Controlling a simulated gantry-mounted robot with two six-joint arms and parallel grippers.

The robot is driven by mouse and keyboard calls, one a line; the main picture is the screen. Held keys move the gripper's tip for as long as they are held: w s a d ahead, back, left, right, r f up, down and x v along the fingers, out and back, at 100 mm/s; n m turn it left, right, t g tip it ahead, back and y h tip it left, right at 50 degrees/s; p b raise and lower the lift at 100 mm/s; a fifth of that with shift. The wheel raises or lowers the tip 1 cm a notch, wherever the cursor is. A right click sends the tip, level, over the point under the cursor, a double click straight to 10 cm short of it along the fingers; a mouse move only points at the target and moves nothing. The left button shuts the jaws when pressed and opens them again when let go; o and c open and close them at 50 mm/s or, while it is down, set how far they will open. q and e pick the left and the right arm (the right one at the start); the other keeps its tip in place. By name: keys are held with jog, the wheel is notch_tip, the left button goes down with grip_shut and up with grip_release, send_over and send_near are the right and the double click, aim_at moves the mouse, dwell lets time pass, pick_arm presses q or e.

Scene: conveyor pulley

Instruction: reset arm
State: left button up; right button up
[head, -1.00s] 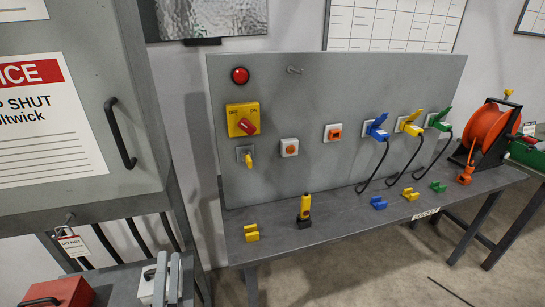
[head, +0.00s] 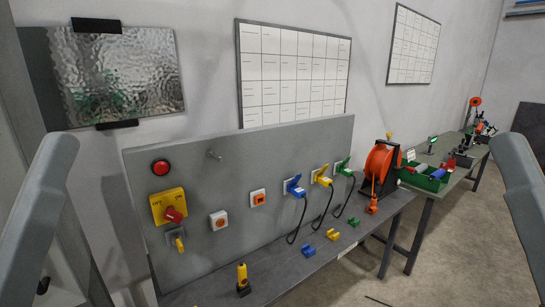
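Two grey arm links of mine show in the head view, one at the left edge and one at the right edge. Neither gripper is in view, so I cannot see their fingers or what they hold. In front of me a grey panel (head: 225,170) stands at the back of a grey bench (head: 300,263). The panel carries a red lamp (head: 161,167), a yellow switch box with a red knob (head: 168,206), and blue (head: 295,188), yellow (head: 323,178) and green (head: 343,167) plugs with black cables.
A yellow-and-black handheld device (head: 242,279) stands on the bench. Blue (head: 333,234) and yellow (head: 309,250) holders lie near its front. An orange reel (head: 381,166) stands at its right end. A further table holds a green bin (head: 428,178). The floor (head: 445,255) at right looks mostly clear.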

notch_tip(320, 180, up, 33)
jog(key=p, duration=3)
